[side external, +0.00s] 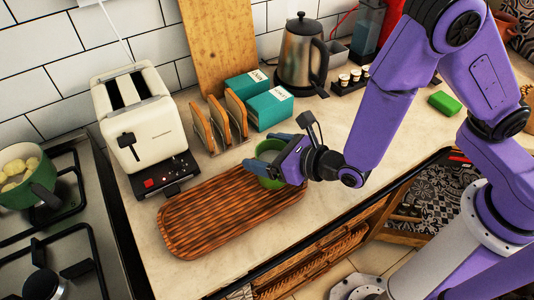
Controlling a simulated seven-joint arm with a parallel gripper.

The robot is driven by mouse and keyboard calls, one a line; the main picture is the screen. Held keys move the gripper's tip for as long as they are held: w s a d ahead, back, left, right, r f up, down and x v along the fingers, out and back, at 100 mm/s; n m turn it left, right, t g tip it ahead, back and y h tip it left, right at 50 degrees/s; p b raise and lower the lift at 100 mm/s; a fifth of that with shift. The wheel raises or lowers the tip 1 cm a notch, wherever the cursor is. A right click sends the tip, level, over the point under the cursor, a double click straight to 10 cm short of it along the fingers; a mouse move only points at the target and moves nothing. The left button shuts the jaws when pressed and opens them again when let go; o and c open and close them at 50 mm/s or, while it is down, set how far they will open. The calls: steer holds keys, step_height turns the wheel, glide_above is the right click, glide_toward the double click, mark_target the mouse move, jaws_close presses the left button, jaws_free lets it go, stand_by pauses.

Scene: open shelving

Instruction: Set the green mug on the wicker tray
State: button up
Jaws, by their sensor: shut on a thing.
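The green mug (267,180) is in the side external view, between the fingers of my gripper (270,154). My gripper is shut on the mug, reaching in from the right. The mug looks upright. It is over or beside the right end of the wicker tray (205,222), a long brown woven tray on the counter. Whether the mug's base touches the tray cannot be told. Part of the mug is hidden by my gripper.
A cream toaster (140,125) stands behind the tray's left end. A toast rack (220,125), teal boxes (268,108) and a kettle (300,58) stand behind. A stove (60,225) is on the left. The counter's front edge runs close to the tray.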

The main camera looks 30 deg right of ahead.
steer(key=shift+f, duration=0.45)
steer(key=shift+f, duration=0.1)
steer(key=o, duration=1.3)
steer(key=shift+f, duration=0.1)
steer(key=shift+c, duration=0.2)
steer(key=shift+s+d+r, duration=0.1)
steer(key=shift+s+r, duration=0.05)
steer(key=shift+r, duration=0.1)
steer(key=v, duration=1.1)
steer(key=shift+s+d, duration=0.15)
steer(key=shift+s, duration=0.15)
